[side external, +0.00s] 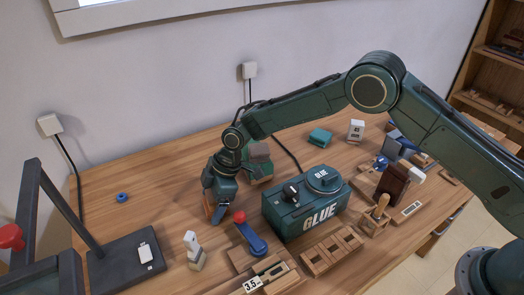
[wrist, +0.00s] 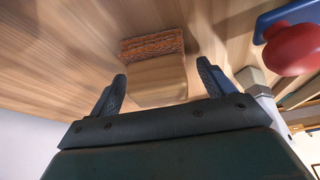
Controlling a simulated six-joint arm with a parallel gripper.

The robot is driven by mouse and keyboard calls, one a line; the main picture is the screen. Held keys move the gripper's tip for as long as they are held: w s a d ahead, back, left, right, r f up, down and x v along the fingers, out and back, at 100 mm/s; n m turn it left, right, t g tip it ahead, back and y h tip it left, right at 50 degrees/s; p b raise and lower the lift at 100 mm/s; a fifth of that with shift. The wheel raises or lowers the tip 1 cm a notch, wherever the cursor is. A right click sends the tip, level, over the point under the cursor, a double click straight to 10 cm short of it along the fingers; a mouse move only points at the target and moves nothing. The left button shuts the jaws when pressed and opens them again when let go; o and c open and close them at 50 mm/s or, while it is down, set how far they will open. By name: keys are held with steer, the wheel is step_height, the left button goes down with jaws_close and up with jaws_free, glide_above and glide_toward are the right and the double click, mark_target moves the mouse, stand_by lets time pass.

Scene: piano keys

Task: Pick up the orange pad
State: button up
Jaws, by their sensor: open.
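The orange pad (wrist: 152,45) shows in the wrist view as a rough orange-brown strip along the far edge of a pale wooden block (wrist: 160,82). Both lie on the wooden table. My gripper (wrist: 162,74) is open, with one dark finger on each side of the block, and nothing is visibly clamped. In the side view my gripper (side external: 216,208) points down close to the tabletop, and a small orange-brown patch (side external: 208,211) shows at its fingers. The fingers hide most of the block there. I cannot tell whether either finger touches it.
The table to the left is mostly clear, with a blue ring (side external: 122,197).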

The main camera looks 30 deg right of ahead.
mark_target(211, 195)
steer(key=c, duration=1.1)
steer(key=shift+r, duration=0.1)
step_height(211, 195, up, 20)
steer(key=shift+f, duration=0.1)
stand_by(0.7)
